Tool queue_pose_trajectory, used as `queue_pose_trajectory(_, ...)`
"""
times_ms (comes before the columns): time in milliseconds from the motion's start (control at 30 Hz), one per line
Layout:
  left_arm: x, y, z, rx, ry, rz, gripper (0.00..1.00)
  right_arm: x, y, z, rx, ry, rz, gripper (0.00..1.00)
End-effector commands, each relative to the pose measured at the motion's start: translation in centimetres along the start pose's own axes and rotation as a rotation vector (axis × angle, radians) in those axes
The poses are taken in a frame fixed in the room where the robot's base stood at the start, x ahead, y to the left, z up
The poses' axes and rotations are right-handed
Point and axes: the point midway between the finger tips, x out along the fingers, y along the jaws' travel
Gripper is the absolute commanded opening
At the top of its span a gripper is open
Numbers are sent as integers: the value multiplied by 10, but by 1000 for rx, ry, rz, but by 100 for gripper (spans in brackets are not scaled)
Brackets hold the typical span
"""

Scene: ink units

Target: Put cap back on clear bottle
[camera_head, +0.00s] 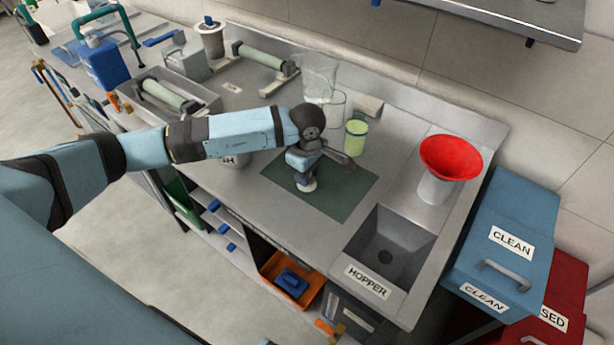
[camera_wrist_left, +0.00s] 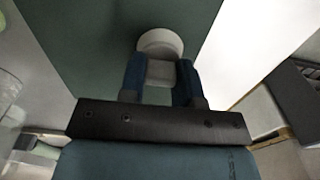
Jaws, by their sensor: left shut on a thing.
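My left gripper (camera_head: 305,178) is low over the dark green mat (camera_head: 345,190) on the bench. In the left wrist view its two blue fingers (camera_wrist_left: 160,70) are shut on a small whitish piece (camera_wrist_left: 161,74). A wider white round part of it (camera_wrist_left: 160,42) shows just beyond the fingertips, against the mat. I cannot tell whether this is a cap alone or a small bottle with its cap. No clear bottle can be picked out with certainty. My right gripper is not in view.
A clear beaker (camera_head: 319,72) and a container of green liquid (camera_head: 355,138) stand behind the mat. A red funnel (camera_head: 450,158) on a white container and a hopper basin (camera_head: 388,250) are to the right. The mat's right part is clear.

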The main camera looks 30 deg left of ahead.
Motion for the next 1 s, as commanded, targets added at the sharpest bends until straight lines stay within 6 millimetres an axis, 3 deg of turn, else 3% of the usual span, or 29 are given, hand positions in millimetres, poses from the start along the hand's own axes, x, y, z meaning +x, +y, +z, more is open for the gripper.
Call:
queue_pose_trajectory(167, -4, 0, 0, 0, 0, 0, 9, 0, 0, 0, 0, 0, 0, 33)
queue_pose_trajectory(367, -24, 1, 0, 1, 0, 4, 9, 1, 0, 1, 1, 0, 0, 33)
queue_pose_trajectory(1000, -169, 1, 0, 1, 0, 4, 9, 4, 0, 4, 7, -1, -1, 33)
